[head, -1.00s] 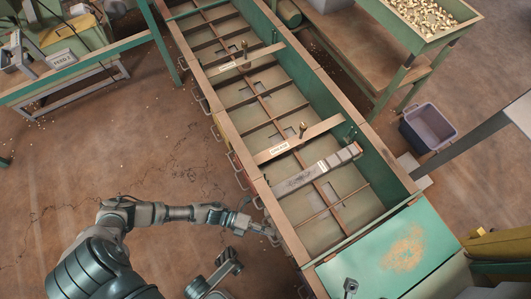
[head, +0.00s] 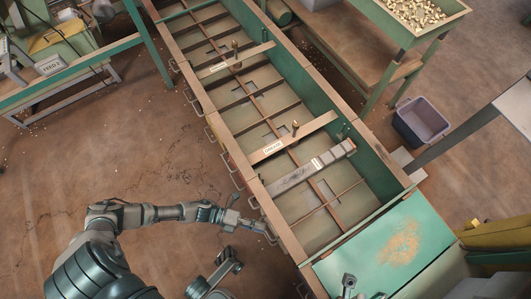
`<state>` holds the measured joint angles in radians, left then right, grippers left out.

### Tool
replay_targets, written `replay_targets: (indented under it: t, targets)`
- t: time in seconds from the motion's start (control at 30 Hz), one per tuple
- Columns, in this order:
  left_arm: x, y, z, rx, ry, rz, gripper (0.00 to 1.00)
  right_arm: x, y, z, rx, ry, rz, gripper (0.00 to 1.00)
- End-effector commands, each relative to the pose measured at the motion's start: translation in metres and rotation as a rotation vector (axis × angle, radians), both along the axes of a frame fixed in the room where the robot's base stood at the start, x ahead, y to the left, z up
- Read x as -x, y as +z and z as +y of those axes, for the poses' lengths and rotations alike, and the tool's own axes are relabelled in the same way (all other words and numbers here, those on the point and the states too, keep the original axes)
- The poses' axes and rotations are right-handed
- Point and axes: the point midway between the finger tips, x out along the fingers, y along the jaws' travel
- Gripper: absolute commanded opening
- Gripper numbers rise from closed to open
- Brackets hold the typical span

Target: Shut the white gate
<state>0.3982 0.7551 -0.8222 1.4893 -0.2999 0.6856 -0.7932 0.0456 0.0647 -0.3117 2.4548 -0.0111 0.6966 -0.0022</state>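A long green and brown hopper trough (head: 293,240) runs diagonally through the head view. Pale loop handles (head: 238,181) line its left side. I cannot tell by colour which one belongs to the white gate. My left gripper (head: 266,231) is at the trough's lower left side, beside or touching the handle there. The fingers are small and overlap the handle, so I cannot tell whether they are open or shut, or holding it.
Inside the trough are dividers, two labelled crossbars (head: 293,138) and a grey bar (head: 310,168). A green lid (head: 385,240) covers the near end. A grey bin (head: 421,123) and a tray of nuts (head: 414,14) stand right. The floor left of the trough is mostly clear.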

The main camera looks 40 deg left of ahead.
Motion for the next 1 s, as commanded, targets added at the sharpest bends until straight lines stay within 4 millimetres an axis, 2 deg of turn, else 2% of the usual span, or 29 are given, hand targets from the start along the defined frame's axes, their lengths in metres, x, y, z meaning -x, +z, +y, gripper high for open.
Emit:
replay_targets:
  t: [0.03,0.2,0.4,0.6,1.0]
  targets:
    - [0.006,0.000,0.012,-0.004,0.002,0.002,0.35,0.000,0.000,0.000,0.000,0.000,0.000,0.57]
    - [0.021,0.005,0.047,-0.003,0.001,0.003,0.35,0.000,0.000,0.000,0.001,0.000,0.001,0.57]
    - [0.032,0.010,0.074,-0.001,0.001,0.001,0.35,0.000,-0.001,0.000,0.001,0.000,0.002,0.57]
    - [0.036,0.011,0.081,-0.001,0.001,0.000,0.35,0.000,-0.001,0.000,0.000,0.001,0.001,0.57]
    - [0.035,0.011,0.081,0.000,0.001,0.000,0.35,-0.003,-0.002,0.001,0.001,0.001,0.006,0.57]
